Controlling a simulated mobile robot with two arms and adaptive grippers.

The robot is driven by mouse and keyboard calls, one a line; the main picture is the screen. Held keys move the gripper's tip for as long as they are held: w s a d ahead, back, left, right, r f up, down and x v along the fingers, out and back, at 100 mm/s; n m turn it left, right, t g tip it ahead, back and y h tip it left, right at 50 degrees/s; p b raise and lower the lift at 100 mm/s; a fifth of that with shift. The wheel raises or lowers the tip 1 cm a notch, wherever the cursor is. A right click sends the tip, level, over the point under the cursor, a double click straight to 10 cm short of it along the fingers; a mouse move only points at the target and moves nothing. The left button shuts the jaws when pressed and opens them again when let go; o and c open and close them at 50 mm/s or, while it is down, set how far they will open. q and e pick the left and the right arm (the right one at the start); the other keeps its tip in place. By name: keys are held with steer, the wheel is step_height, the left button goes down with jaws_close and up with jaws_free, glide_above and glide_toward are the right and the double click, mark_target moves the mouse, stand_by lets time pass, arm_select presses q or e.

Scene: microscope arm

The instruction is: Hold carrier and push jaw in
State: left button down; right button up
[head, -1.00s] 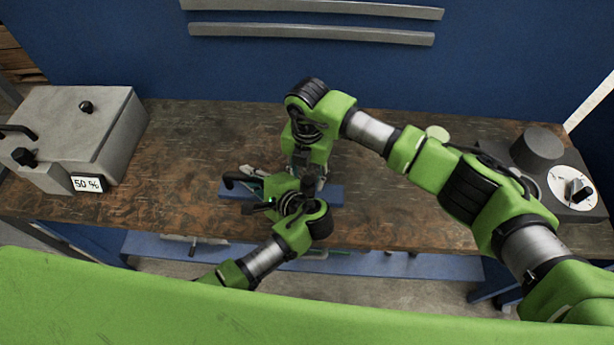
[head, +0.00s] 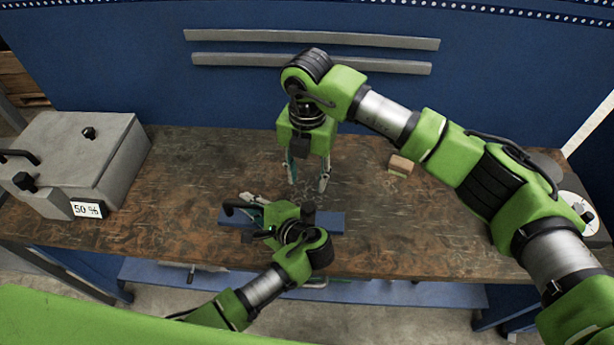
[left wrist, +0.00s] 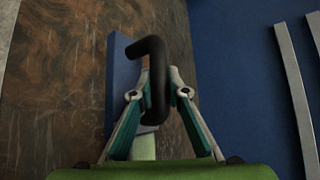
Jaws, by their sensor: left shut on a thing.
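My left gripper (head: 250,203) is low over the front middle of the bench. In the left wrist view its fingers (left wrist: 158,95) are shut around a black hooked handle (left wrist: 154,60), also visible in the head view (head: 238,206). Beside it is a blue bar (head: 331,222), partly hidden by my left gripper; it also shows in the left wrist view (left wrist: 122,75). I cannot tell which parts are the carrier and the jaw. My right gripper (head: 307,186) hangs behind the blue bar, fingers pointing down, open and apparently empty.
A grey box (head: 75,150) with a "50 %" display stands at the left. A small brown block (head: 400,165) lies right of my right gripper. A dial unit (head: 580,212) is at the far right, partly behind my right arm. Bare bench lies between box and grippers.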

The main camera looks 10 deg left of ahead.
arm_select(q)
steer(key=shift+d, duration=0.1)
steer(key=c, duration=1.9)
jaws_free()
